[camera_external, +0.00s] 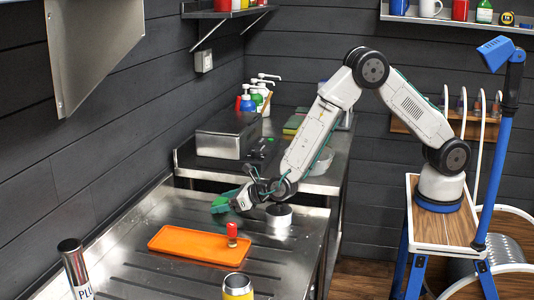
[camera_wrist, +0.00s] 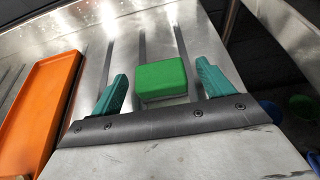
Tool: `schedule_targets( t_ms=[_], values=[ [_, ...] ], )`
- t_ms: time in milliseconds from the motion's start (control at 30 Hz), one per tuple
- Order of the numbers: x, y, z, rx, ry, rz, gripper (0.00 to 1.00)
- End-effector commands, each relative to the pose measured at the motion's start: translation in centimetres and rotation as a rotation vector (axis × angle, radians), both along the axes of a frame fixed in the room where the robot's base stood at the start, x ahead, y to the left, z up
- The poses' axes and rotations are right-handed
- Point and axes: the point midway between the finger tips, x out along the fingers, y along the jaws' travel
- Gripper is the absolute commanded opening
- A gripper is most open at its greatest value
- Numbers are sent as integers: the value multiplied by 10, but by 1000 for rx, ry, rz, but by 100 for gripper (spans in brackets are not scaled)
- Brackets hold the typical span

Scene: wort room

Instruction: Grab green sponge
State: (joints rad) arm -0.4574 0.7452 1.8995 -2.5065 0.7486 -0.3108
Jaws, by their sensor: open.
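The green sponge (camera_wrist: 161,78) is a small bright green block on the ribbed steel counter. In the wrist view it lies just beyond my gripper (camera_wrist: 163,88), roughly centred between the two teal fingers, with space on both sides. My gripper is open and empty. In the external view my gripper (camera_external: 222,203) is low over the back of the steel counter, behind the orange tray. Green shows at the fingers there, but I cannot tell sponge from fingers.
An orange tray (camera_external: 165,241) lies in front of my gripper, with a small red-topped object (camera_external: 232,230) at its right end. A round metal container (camera_external: 279,213) stands close to the right of my gripper. A yellow-banded cylinder (camera_external: 237,287) stands at the front.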

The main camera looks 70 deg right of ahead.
Motion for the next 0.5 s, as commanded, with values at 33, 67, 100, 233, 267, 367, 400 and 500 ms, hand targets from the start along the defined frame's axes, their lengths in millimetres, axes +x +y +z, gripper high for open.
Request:
schedule_targets(
  t_ms=[33, 67, 100, 233, 267, 367, 400, 500],
  values=[
    [5, 0, -2, 0, 0, 0, 80],
    [6, 0, -3, 0, 0, 0, 80],
    [8, 0, -4, -1, 0, 0, 80],
    [9, 0, -3, -1, 0, 0, 80],
    [9, 0, -3, -1, 0, 0, 80],
    [8, 0, -3, -1, 0, 0, 69],
    [8, 0, -3, -1, 0, 0, 58],
    [8, 0, -3, 0, 0, 0, 32]
  ],
)
